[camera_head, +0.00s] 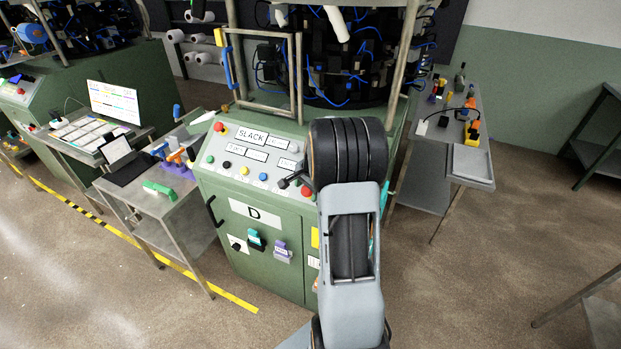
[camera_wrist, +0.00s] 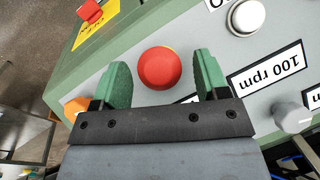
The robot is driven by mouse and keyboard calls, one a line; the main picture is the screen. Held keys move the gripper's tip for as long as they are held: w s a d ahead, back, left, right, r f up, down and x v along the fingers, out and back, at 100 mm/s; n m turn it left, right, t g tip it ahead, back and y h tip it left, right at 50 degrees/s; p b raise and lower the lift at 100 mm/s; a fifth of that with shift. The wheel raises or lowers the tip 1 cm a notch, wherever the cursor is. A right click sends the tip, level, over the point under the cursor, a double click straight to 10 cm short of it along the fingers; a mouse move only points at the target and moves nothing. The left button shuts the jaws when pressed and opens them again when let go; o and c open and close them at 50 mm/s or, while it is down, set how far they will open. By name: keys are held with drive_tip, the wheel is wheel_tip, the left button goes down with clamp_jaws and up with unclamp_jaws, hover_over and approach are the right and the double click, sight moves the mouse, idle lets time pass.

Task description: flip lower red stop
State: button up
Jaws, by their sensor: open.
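In the wrist view a round red button (camera_wrist: 159,68) with a thin yellow rim sits on the grey sloping panel. My gripper (camera_wrist: 161,72) is open, its two green fingers on either side of this button in the picture; I cannot tell whether they touch it. A second red knob (camera_wrist: 90,11) on a yellow plate (camera_wrist: 95,33) shows at the upper left, on the green cabinet, outside the fingers. In the head view the red button (camera_head: 307,192) is at the panel's lower right, beside my gripper (camera_head: 291,181). The yellow plate (camera_head: 315,237) is below it, mostly hidden by my arm.
The wrist view also shows a white button (camera_wrist: 245,17), a grey knob (camera_wrist: 291,116), a "100 rpm" label (camera_wrist: 265,78) and an orange part (camera_wrist: 75,108). Another red button (camera_head: 220,128) is at the panel's upper left. Side tables (camera_head: 166,203) (camera_head: 470,168) flank the machine.

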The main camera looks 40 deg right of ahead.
drive_tip(key=b+v, duration=0.1)
drive_tip(key=v, duration=1.2)
drive_tip(key=shift+b, duration=0.35)
drive_tip(key=s+a+n+t, duration=0.1)
drive_tip(key=s+a+n, duration=0.6)
drive_tip(key=a, duration=0.4)
drive_tip(key=s+a+n+t, duration=0.1)
drive_tip(key=s+a+n, duration=0.6)
drive_tip(key=a, duration=0.5)
drive_tip(key=shift+s+a+n, duration=0.2)
drive_tip(key=shift+s+n, duration=0.1)
drive_tip(key=shift+n, duration=0.8)
drive_tip(key=shift+c, duration=0.2)
